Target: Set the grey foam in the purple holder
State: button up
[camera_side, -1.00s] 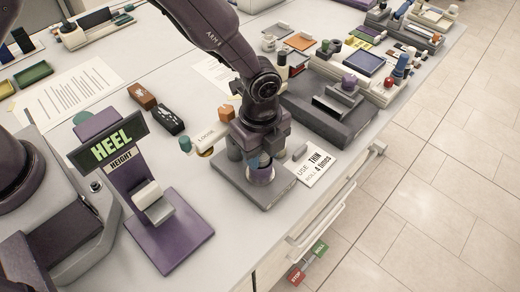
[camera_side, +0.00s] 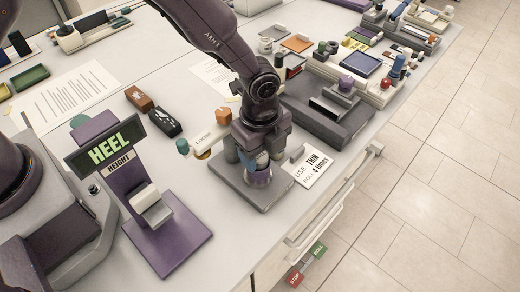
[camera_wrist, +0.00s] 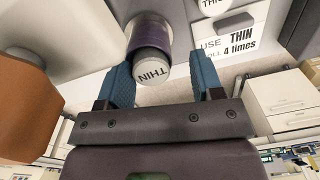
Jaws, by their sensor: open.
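In the side view the purple holder (camera_side: 259,178) stands on a grey plate, below my gripper. My gripper (camera_wrist: 164,82) is open, with one blue finger on each side of the foam and a visible gap on the right side. The left finger is close to the foam; whether it touches cannot be told. The gripper largely hides the foam in the side view.
The grey plate (camera_side: 270,201) lies near the bench edge, beside a "USE THIN" card (camera_side: 309,168). An orange block (camera_wrist: 24,100) is close on the left in the wrist view. The purple heel height stand (camera_side: 165,240) is to the left, with bare bench between.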

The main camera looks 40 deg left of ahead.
jog(key=shift+s+f, duration=0.75)
jog(key=shift+f, duration=0.05)
jog(key=shift+r, duration=0.35)
notch_tip(320, 180, up, 13)
jog(key=shift+w+a, duration=0.15)
jog(key=shift+w, duration=0.05)
jog(key=s+a+r+n+t, duration=0.2)
jog(key=s+a+r+n, duration=0.2)
jog(key=a+r+n, duration=0.3)
jog(key=s+a+r+n+t, duration=0.1)
jog(key=s+a+r+n, duration=0.45)
jog(key=a+r, duration=0.25)
jog(key=s+a+n+t, duration=0.2)
jog(key=s+a+n, duration=0.3)
jog(key=s+n, duration=0.2)
jog(key=shift+r, duration=0.45)
